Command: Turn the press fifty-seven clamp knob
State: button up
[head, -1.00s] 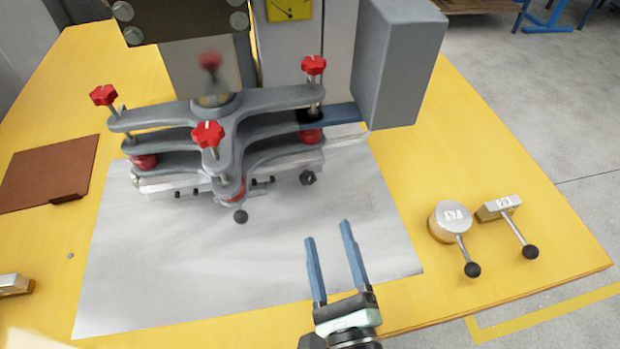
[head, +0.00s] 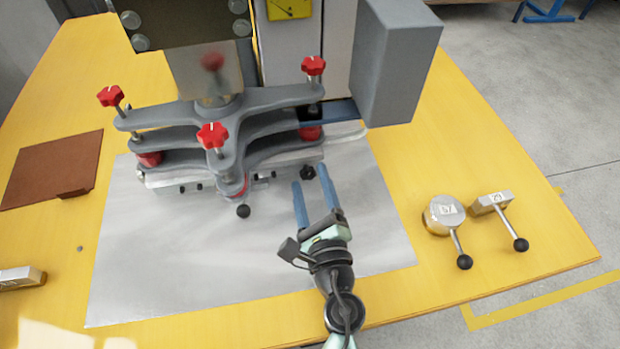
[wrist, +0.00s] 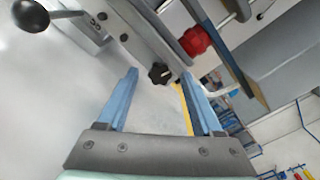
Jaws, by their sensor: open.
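A small black star-shaped knob (head: 308,172) sits at the right end of the metal bar at the foot of the grey press frame (head: 245,108). It also shows in the wrist view (wrist: 160,73), just beyond the space between my fingertips. My gripper (head: 312,185) is open, its two blue fingers pointing at the knob from the front. The fingers (wrist: 158,82) look apart from the knob, but the remaining gap is hard to judge. I see no readable number on the press.
Red star knobs (head: 212,135) top the press frame. A black ball handle (head: 243,211) juts out left of my gripper. A round metal block (head: 441,214) and a square one (head: 490,203), both with ball-ended levers, stand at right. The grey sheet's front is clear.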

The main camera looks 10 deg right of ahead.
jog(key=shift+w, duration=0.3)
grip_shut()
